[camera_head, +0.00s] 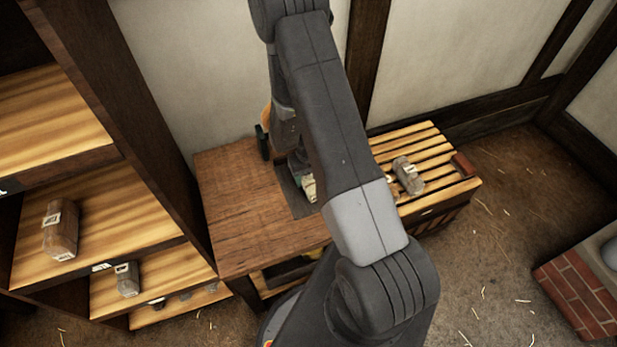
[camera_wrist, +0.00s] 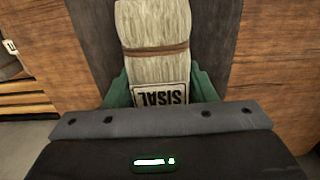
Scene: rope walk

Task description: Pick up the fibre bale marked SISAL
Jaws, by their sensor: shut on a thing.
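The fibre bale marked SISAL (camera_wrist: 155,40) is pale and bound with a brown band. Its white label reads upside down in the wrist view. My gripper (camera_wrist: 160,92) is shut on it, with a green finger at either side of the label end. The bale is over a dark grey strip (camera_wrist: 92,40) on the wooden table. I cannot tell whether it touches the strip. In the head view my arm hides most of the gripper, and only a small pale part of the bale (camera_head: 309,188) shows beside the arm.
A grey-brown bale (camera_head: 408,175) lies on a slatted crate (camera_head: 430,143) right of the table (camera_head: 235,215). Shelves at left hold a brown bale (camera_head: 61,230) and a grey bale (camera_head: 127,280). A brick structure (camera_head: 580,300) stands at lower right. The table's left part is clear.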

